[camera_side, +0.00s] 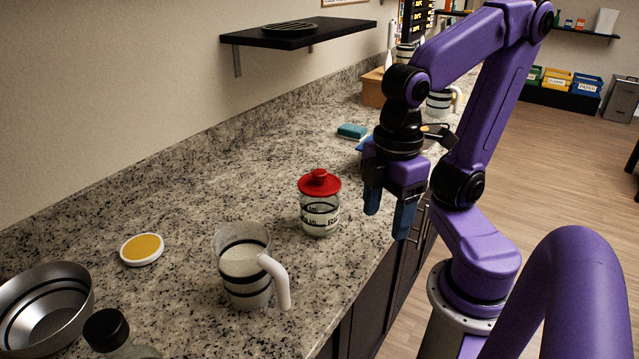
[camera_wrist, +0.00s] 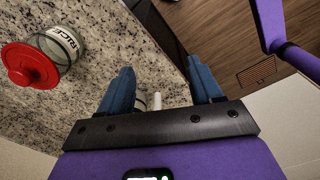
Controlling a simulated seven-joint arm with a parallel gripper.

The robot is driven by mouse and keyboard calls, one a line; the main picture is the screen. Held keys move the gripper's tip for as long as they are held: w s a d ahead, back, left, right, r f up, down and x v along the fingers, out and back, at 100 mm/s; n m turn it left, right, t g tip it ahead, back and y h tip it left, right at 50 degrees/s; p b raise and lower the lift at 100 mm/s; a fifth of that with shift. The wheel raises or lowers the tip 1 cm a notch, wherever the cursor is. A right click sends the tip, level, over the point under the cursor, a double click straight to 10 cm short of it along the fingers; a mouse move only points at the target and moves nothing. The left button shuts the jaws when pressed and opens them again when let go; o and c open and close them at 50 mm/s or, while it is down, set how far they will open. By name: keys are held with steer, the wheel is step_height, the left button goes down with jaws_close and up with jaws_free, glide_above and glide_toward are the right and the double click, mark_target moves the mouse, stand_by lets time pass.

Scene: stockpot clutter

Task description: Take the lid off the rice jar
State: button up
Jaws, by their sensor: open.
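The rice jar (camera_side: 320,218) is a clear glass jar with a label, standing upright on the counter. Its red lid (camera_side: 320,182) with a knob sits on top of it. In the wrist view the jar (camera_wrist: 64,46) and its red lid (camera_wrist: 30,65) are at the upper left, with the word RICE readable. My gripper (camera_side: 388,213) is open and empty, pointing down to the right of the jar near the counter's front edge. It is apart from the jar. Its two blue fingers also show in the wrist view (camera_wrist: 160,85).
A striped pitcher (camera_side: 243,277) with a white handle stands in front of the jar. A metal bowl (camera_side: 45,310), a black-capped bottle (camera_side: 108,328) and a yellow-topped white disc (camera_side: 142,249) are at left. A teal sponge (camera_side: 352,131) lies behind. A black shelf (camera_side: 298,33) hangs on the wall.

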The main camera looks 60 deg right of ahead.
step_height(320, 180, up, 7)
steer(key=w+d+m+g+y, duration=0.3)
steer(key=w+d+m, duration=0.3)
steer(key=m, duration=0.5)
steer(key=w+d+m+g+y, duration=0.25)
steer(key=w+d+m, duration=0.25)
steer(key=w+m, duration=0.45)
steer(key=d+m+t+y, duration=0.8)
steer(key=d+m, duration=0.5)
steer(key=d, duration=0.4)
steer(key=t, duration=0.1)
glide_toward(324, 170)
steer(key=shift+m+h, duration=0.25)
steer(key=shift+h, duration=0.3)
steer(key=x, duration=0.6)
steer(key=r+x, duration=0.1)
steer(key=x, duration=0.2)
steer(key=shift+a+f, duration=0.2)
steer(key=shift+a, duration=0.4)
steer(key=shift+c, duration=0.4)
